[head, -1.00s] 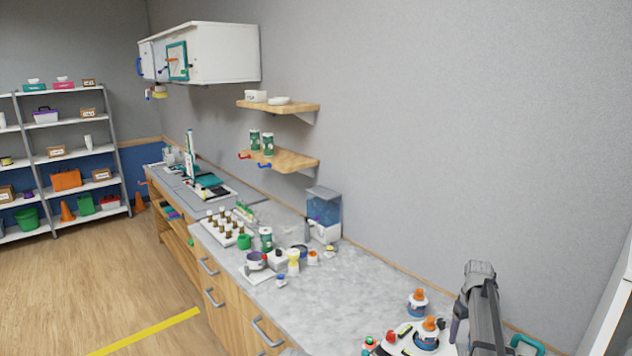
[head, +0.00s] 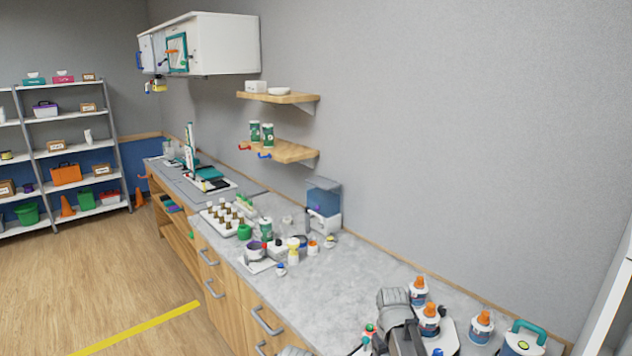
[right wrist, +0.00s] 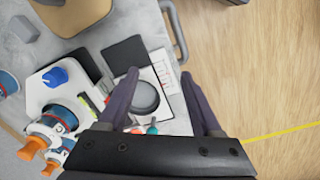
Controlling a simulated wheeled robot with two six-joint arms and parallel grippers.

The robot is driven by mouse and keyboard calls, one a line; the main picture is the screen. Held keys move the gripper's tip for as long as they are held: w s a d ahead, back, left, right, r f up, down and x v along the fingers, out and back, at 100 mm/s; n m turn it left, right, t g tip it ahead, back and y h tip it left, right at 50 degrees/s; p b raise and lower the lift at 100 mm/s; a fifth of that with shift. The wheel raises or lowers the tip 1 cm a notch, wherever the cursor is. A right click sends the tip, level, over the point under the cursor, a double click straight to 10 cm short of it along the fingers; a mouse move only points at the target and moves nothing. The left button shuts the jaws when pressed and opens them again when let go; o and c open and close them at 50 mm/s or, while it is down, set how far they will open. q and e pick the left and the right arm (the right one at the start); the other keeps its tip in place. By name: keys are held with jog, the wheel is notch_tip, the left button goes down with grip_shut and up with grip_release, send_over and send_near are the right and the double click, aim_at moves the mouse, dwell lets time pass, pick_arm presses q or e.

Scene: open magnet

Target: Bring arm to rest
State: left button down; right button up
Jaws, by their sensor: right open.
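My right arm (head: 396,312) shows at the bottom right of the head view, over the near end of the marble counter (head: 350,285). Its fingertips cannot be made out there. In the right wrist view, my right gripper (right wrist: 160,84) has its two dark fingers spread apart, with nothing clasped. A grey round object (right wrist: 145,97) shows between the fingers, beyond and below them; the exact gap cannot be told. A grey piece at the bottom edge of the head view is cut off, and I cannot tell what it is. My left gripper is not clearly seen.
Orange-topped bottles (head: 481,327) and a white case with a teal handle (head: 523,340) stand by my right arm. A white plate with a blue knob (right wrist: 55,76) is left of the fingers. Bottles and jars crowd the mid-counter.

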jog(key=s+a+f+n+b, duration=0.1)
jog(key=s+a+f+b, duration=0.1)
jog(key=s+a, duration=1)
jog(key=s+f, duration=0.1)
jog(key=s, duration=0.3)
jog(key=shift+s+a+f+h, duration=0.15)
jog(key=shift+s+a+h, duration=0.1)
jog(key=shift+h, duration=0.05)
jog(key=shift+c, duration=0.3)
